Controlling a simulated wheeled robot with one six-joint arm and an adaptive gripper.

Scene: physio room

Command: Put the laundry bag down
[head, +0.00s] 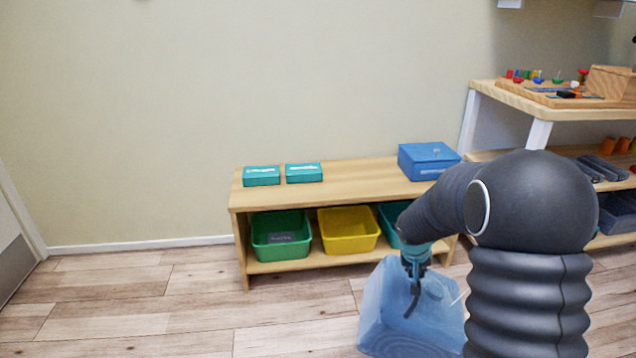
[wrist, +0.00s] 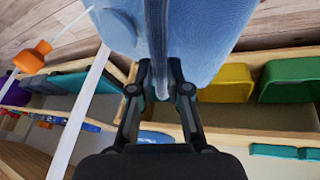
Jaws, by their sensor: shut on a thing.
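The laundry bag (head: 385,318) is light blue and hangs from my gripper (head: 413,268) in front of the low wooden bench. In the wrist view the laundry bag (wrist: 205,35) fills the top middle, and my gripper (wrist: 160,88) is shut on a narrow blue part of it. My arm hides the bag's right side in the head view. The bag's bottom is near the floor in the picture; I cannot tell whether it touches.
The wooden bench (head: 350,183) carries two teal boxes and a blue box (head: 428,160). Green (head: 281,235) and yellow (head: 348,229) bins stand on its lower shelf. A shelf unit (head: 508,97) with small items is at right. The wood floor (head: 130,305) is clear at left.

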